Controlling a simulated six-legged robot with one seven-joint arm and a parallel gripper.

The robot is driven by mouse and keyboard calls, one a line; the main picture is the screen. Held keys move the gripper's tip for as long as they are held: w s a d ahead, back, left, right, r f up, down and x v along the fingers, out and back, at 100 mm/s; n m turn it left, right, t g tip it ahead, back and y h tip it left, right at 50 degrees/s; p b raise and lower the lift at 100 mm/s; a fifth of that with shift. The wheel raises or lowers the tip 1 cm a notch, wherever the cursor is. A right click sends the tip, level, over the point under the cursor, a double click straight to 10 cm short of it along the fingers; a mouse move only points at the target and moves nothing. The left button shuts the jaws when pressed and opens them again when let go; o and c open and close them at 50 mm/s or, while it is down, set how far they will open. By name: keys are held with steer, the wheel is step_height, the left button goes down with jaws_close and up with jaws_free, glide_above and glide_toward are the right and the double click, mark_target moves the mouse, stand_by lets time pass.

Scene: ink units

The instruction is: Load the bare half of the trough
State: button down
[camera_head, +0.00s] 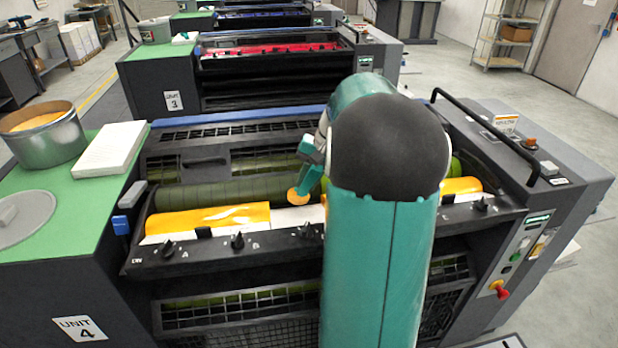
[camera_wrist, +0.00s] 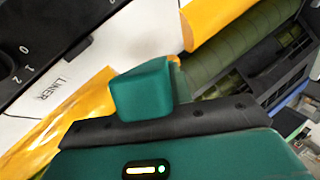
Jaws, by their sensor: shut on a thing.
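The ink trough of unit 4 runs across the press in the head view. Glossy yellow ink (camera_head: 208,220) covers its left part, and more yellow ink (camera_head: 460,186) shows at the right, beyond my arm. Between them is bare white liner (camera_head: 290,219), partly hidden by my arm. The wrist view shows white liner (camera_wrist: 95,57) marked LINER between two yellow areas. My gripper (camera_head: 311,170) is shut on a tool with a round, orange-yellow end (camera_head: 298,196), which appears just above the trough near the bare liner. Its handle is mostly hidden, and the tool is not clear in the wrist view.
A green roller (camera_head: 230,192) lies behind the trough. A black panel with knobs (camera_head: 238,241) runs along its front. An ink tub (camera_head: 43,132), a white paper stack (camera_head: 110,151) and a grey lid (camera_head: 27,217) sit on the green left top. A black handrail (camera_head: 490,130) stands at right.

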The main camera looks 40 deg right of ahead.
steer(key=shift+f, duration=1.3)
stand_by(0.9)
step_height(320, 180, up, 11)
steer(key=shift+f, duration=0.15)
stand_by(0.6)
